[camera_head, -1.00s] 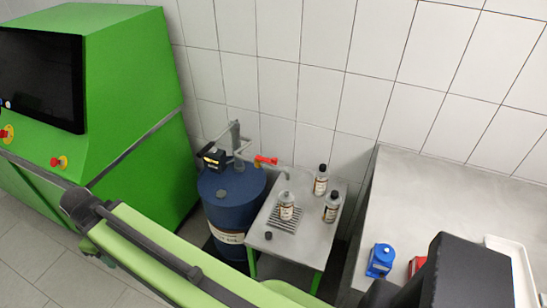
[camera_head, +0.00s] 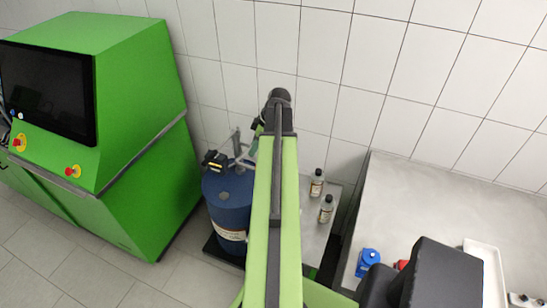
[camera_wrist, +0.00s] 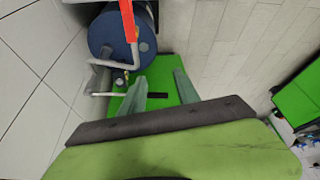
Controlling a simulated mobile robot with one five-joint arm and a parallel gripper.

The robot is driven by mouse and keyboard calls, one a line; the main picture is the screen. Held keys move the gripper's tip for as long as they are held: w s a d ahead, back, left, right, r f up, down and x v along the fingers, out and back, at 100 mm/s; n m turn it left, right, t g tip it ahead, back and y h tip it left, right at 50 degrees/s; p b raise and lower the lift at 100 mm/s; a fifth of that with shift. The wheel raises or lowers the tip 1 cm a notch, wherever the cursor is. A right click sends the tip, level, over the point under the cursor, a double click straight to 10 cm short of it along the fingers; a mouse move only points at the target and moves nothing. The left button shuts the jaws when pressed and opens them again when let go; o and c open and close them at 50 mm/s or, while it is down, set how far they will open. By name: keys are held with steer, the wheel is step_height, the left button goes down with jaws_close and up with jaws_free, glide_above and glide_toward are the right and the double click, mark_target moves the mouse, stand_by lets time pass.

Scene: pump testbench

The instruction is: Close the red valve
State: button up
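The red valve's handle (camera_wrist: 128,19) shows at the top edge of the wrist view as a flat red lever. It appears above the blue barrel, beside a bent pale pipe (camera_wrist: 108,65). In the head view the red handle is hidden behind my raised arm. My gripper (camera_wrist: 160,76) shows in the wrist view as two greenish fingers standing apart with nothing between them. The handle lies up and to the left of the fingertips in that picture, not touching them. In the head view the gripper itself is mostly hidden by the arm's end.
The blue barrel (camera_head: 228,200) stands left of my arm, near the tiled wall. A small metal table (camera_head: 316,238) right of the arm holds bottles (camera_head: 326,208). A green machine (camera_head: 130,150) is at left. A grey bench (camera_head: 420,215) at right carries a blue item (camera_head: 368,262).

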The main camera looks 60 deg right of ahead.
steer(key=s+d+r+m+h+p, duration=0.1)
steer(key=s+d, duration=0.2)
steer(key=s, duration=0.3)
steer(key=s+d+r+m+p, duration=0.1)
steer(key=s+d+r+m, duration=0.1)
steer(key=s+d, duration=0.35)
steer(key=b+x, duration=0.5)
steer(key=a+b+x, duration=0.1)
steer(key=b+x, duration=0.4)
steer(key=x, duration=0.1)
steer(key=s+b+x, duration=0.1)
steer(key=b+x, duration=0.4)
steer(key=shift+a+f+b, duration=0.35)
steer(key=shift+a+f, duration=0.05)
steer(key=shift+w+f+b, duration=0.3)
steer(key=shift+f+b, duration=0.25)
jaws_close()
steer(key=shift+a, duration=0.1)
